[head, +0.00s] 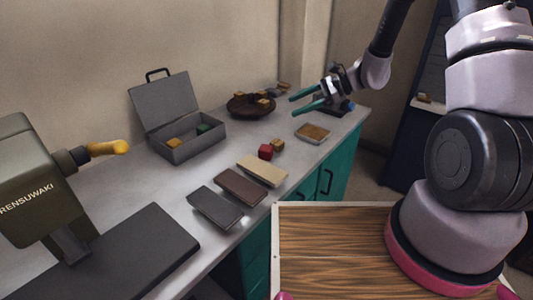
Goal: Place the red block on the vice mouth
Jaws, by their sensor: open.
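The small red block (265,151) sits on the grey workbench, close beside a brown block (277,145) and just behind the beige slab. My gripper (292,106) has two teal fingers, spread apart with nothing between them. It is above the bench's far end, up and to the right of the red block and clear of it. A dark device with a blue part (347,105) stands behind and below my gripper. It may be the vice, but my gripper partly hides it and I cannot make out its mouth.
An open grey metal box (188,150) holds small blocks. A brown bowl (250,106) with blocks stands farther back. Grey (215,207), brown (241,187) and beige (263,170) slabs lie in front. A tan square tray (312,133) lies at right. A large green-grey machine (28,190) stands at left.

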